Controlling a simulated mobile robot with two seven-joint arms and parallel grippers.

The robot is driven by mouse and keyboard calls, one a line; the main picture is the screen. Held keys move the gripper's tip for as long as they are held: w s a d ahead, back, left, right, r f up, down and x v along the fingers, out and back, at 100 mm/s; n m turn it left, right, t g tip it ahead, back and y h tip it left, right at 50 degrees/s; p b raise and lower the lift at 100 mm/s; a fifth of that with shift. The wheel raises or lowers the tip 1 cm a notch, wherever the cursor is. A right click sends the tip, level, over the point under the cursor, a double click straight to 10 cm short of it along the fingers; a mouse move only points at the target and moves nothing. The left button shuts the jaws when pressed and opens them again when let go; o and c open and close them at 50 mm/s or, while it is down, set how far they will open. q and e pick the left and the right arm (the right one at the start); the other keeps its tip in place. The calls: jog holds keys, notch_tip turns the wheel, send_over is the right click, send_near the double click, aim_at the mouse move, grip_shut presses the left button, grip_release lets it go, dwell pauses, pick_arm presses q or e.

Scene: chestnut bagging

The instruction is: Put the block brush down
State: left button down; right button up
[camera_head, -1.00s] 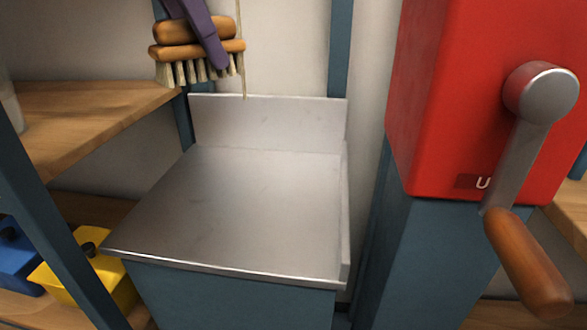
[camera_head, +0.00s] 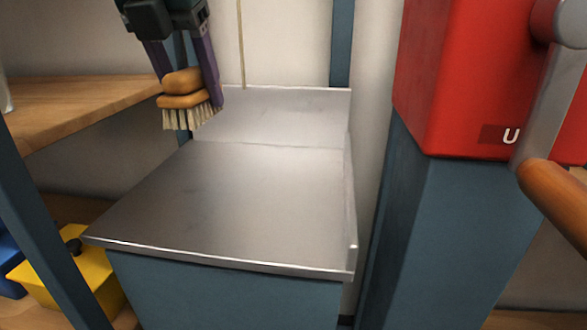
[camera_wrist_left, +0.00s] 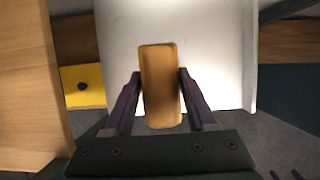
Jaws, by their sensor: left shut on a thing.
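The block brush (camera_head: 184,100) has an orange-brown wooden block with pale bristles pointing down. My left gripper (camera_head: 190,78) is shut on its wooden grip and holds it in the air, over the back left part of the metal worktop (camera_head: 240,200). In the left wrist view the brush (camera_wrist_left: 160,88) sits between the two purple fingers of my left gripper (camera_wrist_left: 160,90), with the pale worktop behind it. The bristles are hidden in that view. My right gripper is not in view.
The metal worktop is bare, with a raised back (camera_head: 285,112) and a right rim. A wooden shelf (camera_head: 80,110) stands at the left, with a yellow container (camera_head: 75,275) lower down. A red machine (camera_head: 460,90) with a crank handle stands at the right.

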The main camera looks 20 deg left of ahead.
aim_at(182, 126)
pick_arm(q)
notch_tip(182, 126, down, 14)
jog(key=shift+b, duration=1)
jog(key=shift+c, duration=1)
grip_release()
jog(key=shift+r, duration=0.1)
jog(key=shift+f+b, duration=0.3)
jog(key=shift+f, duration=0.1)
jog(key=p+v, duration=0.1)
jog(key=v, duration=0.6)
jog(key=p+v, duration=0.1)
jog(key=v, duration=0.2)
jog(key=shift+w+a+r+p, duration=0.2)
jog(key=shift+r+p, duration=0.1)
